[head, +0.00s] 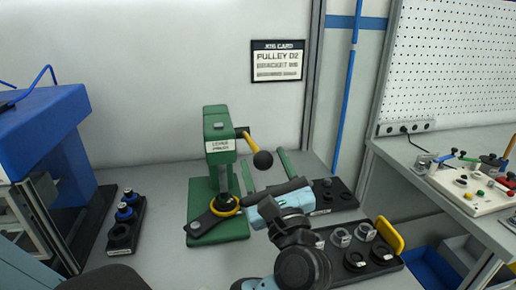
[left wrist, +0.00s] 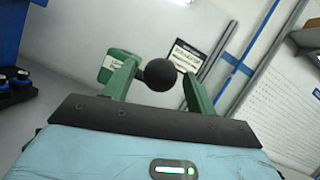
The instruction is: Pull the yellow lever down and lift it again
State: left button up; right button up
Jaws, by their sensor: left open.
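The green press (head: 219,170) stands upright on the bench. Its yellow lever (head: 250,142) slants down to the right from the press head and ends in a black ball knob (head: 263,160). My left gripper (head: 262,157) is open, its two green fingers on either side of the knob in the picture. In the left wrist view the knob (left wrist: 160,75) shows between the fingers, with visible gaps to both; whether it lies at fingertip depth is unclear. The lever shaft is mostly hidden behind the knob there. My right gripper is not in view.
A black holder with blue-topped parts (head: 125,213) stands left of the press. A black tray with metal parts and a yellow handle (head: 390,238) lies right of my arm. A blue machine (head: 45,130) stands at far left. A job card (head: 277,61) hangs behind.

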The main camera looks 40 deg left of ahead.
aim_at(261, 153)
pick_arm(q)
jog(key=shift+p+x, duration=0.35)
jog(key=shift+x, duration=1.4)
grip_shut()
